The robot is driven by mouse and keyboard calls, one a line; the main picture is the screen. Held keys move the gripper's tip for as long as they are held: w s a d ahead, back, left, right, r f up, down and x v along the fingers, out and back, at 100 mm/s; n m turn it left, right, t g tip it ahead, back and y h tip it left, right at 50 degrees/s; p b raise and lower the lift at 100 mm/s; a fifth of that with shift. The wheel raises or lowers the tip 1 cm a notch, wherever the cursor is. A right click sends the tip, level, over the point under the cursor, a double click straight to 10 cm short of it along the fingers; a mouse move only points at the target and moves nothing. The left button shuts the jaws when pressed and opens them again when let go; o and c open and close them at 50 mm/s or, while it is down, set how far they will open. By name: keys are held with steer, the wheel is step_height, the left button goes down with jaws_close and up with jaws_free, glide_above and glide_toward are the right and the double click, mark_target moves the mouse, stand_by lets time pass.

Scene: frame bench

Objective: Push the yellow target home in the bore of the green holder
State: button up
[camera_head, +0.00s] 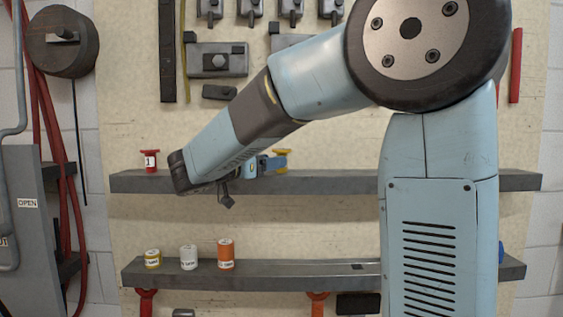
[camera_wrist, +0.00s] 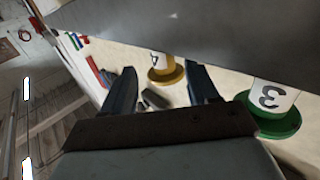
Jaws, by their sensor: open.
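The green holder (camera_wrist: 276,124), a white body marked 3 with a green flange, hangs at the right of the wrist view beside a grey shelf. It is hidden in the head view, and its bore does not show. A yellow-and-white cylinder (camera_head: 152,259), which may be the yellow target, stands on the lower shelf at left; its label is too small to read. My gripper (camera_wrist: 163,82) is open, with nothing held between its fingers. The green holder is outside the fingers, to their right. In the head view my gripper (camera_head: 268,165) is at the upper shelf, partly hidden.
A yellow-flanged holder (camera_wrist: 166,74) shows beyond and between my fingertips. A red holder marked 1 (camera_head: 150,161) stands on the upper shelf (camera_head: 330,181) at left. A white cylinder (camera_head: 188,258) and an orange one (camera_head: 226,255) stand on the lower shelf (camera_head: 300,275). My arm hides the right side.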

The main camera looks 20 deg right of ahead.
steer(key=shift+f+x, duration=0.1)
steer(key=shift+x, duration=1.25)
steer(key=shift+f+x, duration=0.15)
steer(key=shift+x, duration=1.2)
steer(key=shift+w+a, duration=0.1)
steer(key=shift+w, duration=0.05)
steer(key=shift+c, duration=0.2)
steer(key=c, duration=1)
steer(key=shift+r, duration=0.1)
